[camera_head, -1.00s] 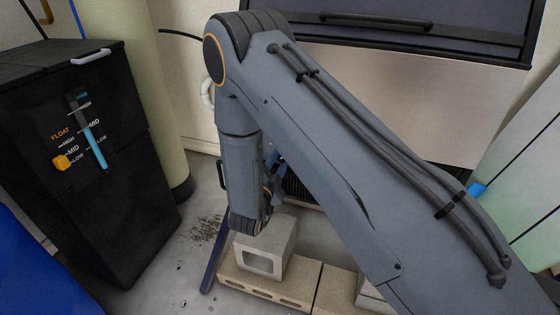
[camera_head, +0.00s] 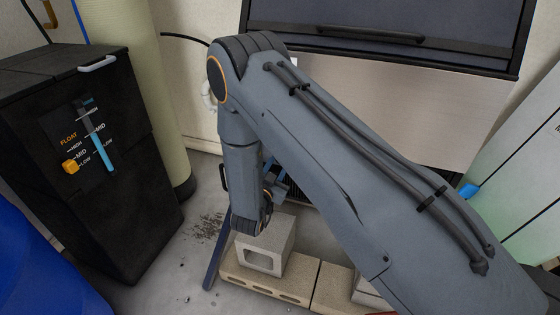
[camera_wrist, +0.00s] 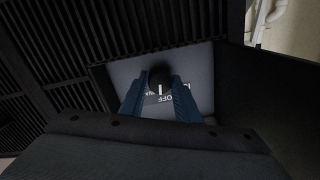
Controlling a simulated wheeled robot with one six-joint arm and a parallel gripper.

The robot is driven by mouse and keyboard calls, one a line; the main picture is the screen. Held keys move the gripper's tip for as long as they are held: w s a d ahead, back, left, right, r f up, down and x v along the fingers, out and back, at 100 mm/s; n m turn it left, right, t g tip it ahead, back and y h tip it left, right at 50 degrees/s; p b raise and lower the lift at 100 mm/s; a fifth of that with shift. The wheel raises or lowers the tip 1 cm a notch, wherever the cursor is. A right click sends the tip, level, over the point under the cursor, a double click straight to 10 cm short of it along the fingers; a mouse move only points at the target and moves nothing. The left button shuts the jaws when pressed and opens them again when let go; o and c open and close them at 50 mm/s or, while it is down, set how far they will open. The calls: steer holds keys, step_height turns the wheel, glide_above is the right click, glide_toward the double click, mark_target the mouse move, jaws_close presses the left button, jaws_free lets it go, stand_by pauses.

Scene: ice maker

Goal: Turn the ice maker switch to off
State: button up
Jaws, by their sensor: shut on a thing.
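The ice maker (camera_head: 405,105) has a plain light metal front below a dark door. In the wrist view its pale switch panel (camera_wrist: 125,73) is recessed among black slatted grilles. The round black switch knob (camera_wrist: 160,72) sits in front of a dark label (camera_wrist: 170,98) with the white letters "OFF" partly readable. My gripper (camera_wrist: 159,83) has its two blue fingers shut on the knob, one on each side. The fingers cover part of the label, so the knob's exact setting is hard to tell. In the head view my arm hides the switch.
A black tank (camera_head: 130,190) with a float gauge stands at the left, beside a pale yellow column (camera_head: 125,25). Concrete blocks (camera_head: 262,248) lie on the floor under my arm. In the wrist view a black wall (camera_wrist: 270,100) borders the recess on the right.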

steer(key=shift+s+n, duration=0.1)
steer(key=shift+n, duration=0.5)
steer(key=shift+f+n+p, duration=0.1)
steer(key=shift+n+p, duration=0.2)
steer(key=o, duration=1)
steer(key=shift+o, duration=0.2)
steer(key=v, duration=0.7)
steer(key=shift+s+p, duration=0.35)
steer(key=shift+a, duration=0.1)
